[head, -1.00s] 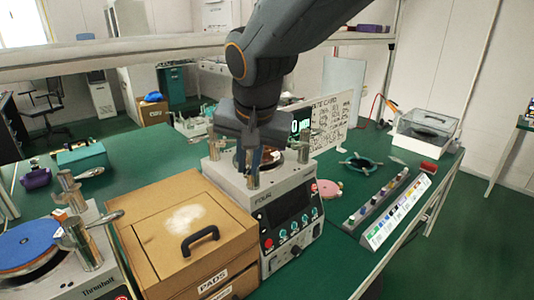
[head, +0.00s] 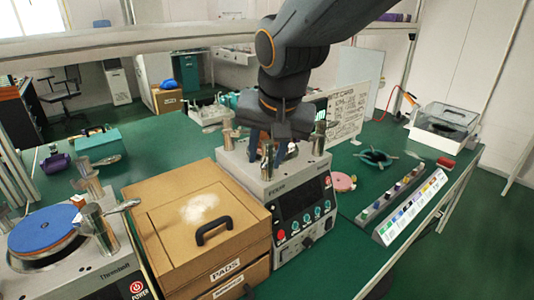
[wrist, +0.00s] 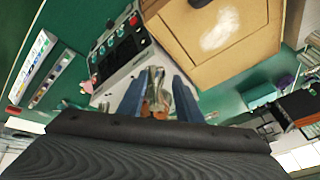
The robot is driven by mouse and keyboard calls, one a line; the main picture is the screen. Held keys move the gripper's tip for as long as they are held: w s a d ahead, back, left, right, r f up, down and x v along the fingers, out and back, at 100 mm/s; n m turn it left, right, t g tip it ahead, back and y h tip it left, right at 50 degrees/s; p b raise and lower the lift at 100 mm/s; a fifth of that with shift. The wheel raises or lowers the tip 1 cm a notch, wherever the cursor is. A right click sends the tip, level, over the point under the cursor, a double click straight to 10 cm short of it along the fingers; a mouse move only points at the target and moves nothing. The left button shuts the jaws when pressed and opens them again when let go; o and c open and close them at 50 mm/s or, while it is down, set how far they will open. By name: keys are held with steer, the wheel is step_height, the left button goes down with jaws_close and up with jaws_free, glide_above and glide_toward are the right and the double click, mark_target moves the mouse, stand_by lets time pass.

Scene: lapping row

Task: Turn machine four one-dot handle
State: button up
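Machine four (head: 308,192) is a grey box with a dark front panel, a red button and a row of knobs. Metal cylinder posts stand on its top: one at the left (head: 228,134), one at the front (head: 268,160) and one at the right (head: 319,142). I cannot make out any dots on the handles. My gripper (head: 267,148) points down over the machine's top, its blue fingers apart. In the wrist view, shiny metal parts (wrist: 157,80) show between the fingers of my gripper (wrist: 160,105). I cannot tell whether they touch.
A wooden pads box (head: 190,225) stands just left of machine four. Another machine with a blue disc (head: 42,228) is at the far left.

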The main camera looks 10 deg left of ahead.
steer(key=b+v, duration=0.1)
steer(key=v, duration=0.6)
steer(key=shift+s+r, duration=0.2)
steer(key=shift+r, duration=0.1)
steer(key=shift+d, duration=0.15)
